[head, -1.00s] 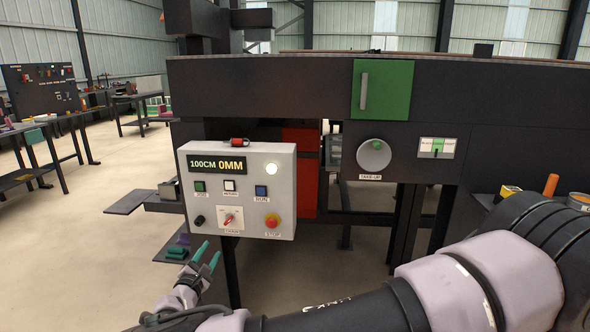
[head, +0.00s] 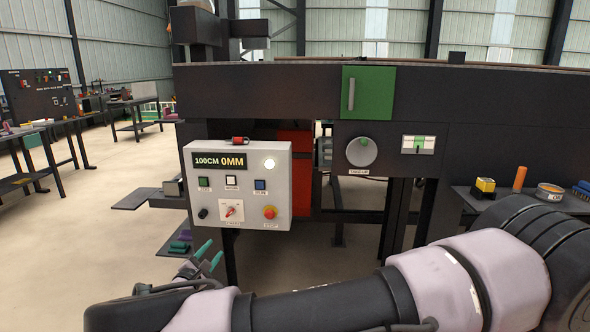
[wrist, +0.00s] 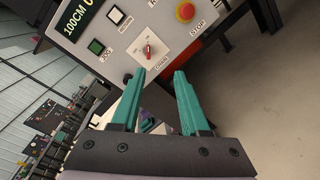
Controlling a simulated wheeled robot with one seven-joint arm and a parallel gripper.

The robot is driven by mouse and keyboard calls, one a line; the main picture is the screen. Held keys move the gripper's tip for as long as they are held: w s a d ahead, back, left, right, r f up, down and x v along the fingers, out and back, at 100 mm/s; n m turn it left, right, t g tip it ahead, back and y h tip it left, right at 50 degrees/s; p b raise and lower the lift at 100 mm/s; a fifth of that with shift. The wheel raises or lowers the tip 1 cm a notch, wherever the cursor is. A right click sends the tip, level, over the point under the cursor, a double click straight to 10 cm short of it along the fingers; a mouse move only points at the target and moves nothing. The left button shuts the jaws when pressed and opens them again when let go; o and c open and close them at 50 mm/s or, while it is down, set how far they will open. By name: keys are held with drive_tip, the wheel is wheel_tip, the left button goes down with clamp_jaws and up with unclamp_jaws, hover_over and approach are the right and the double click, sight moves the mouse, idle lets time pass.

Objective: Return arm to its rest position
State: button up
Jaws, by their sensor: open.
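My gripper (head: 209,259) is at the lower left of the head view, in front of and below the control box (head: 284,192). Its two green fingers stand apart with nothing between them, and they show open in the wrist view (wrist: 160,85) too. The control box has a lit display reading 100CM 0MM (head: 219,161), a red stop button (head: 270,212), a red selector switch (head: 231,211), and green, white and blue buttons. My arm runs along the bottom of the head view to the right. The fingers look apart from the box.
The dark machine frame (head: 260,90) with a green panel (head: 368,92) and a round take-up knob (head: 361,151) spans the view. A shelf (head: 462,192) at right holds a yellow-black block (head: 484,186) and an orange cylinder (head: 520,178). Open floor (head: 85,240) lies left.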

drive_tip(key=w+d+r+m+g+h, duration=0.3)
drive_tip(key=w+d+r+m+g, duration=0.15)
drive_tip(key=d, duration=0.45)
drive_tip(key=w+d+r+m+g+h, duration=0.2)
drive_tip(key=w+d+r+m+g, duration=0.3)
drive_tip(key=d, duration=0.4)
drive_tip(key=s+d+r+m+g+y, duration=0.3)
drive_tip(key=d+r+m+g, duration=0.2)
drive_tip(key=d+r+m, duration=0.55)
drive_tip(key=s+d+r+m+y, duration=0.25)
drive_tip(key=s+d+r, duration=0.25)
drive_tip(key=d+r, duration=0.3)
drive_tip(key=s+d+r+m+y, duration=0.1)
drive_tip(key=s+d+r+y, duration=0.25)
drive_tip(key=d+r, duration=0.45)
drive_tip(key=s+d+r+m+t, duration=0.2)
drive_tip(key=s+r, duration=0.2)
drive_tip(key=s, duration=0.4)
drive_tip(key=s+d+r+m+t+y, duration=0.1)
drive_tip(key=s+d+r+m+t, duration=0.1)
drive_tip(key=s, duration=0.5)
wheel_tip(320, 180, up, 2)
drive_tip(key=shift+s+d+r+m, duration=0.25)
drive_tip(key=shift+s+d+m, duration=0.1)
drive_tip(key=shift+d, duration=0.2)
drive_tip(key=shift+t, duration=0.25)
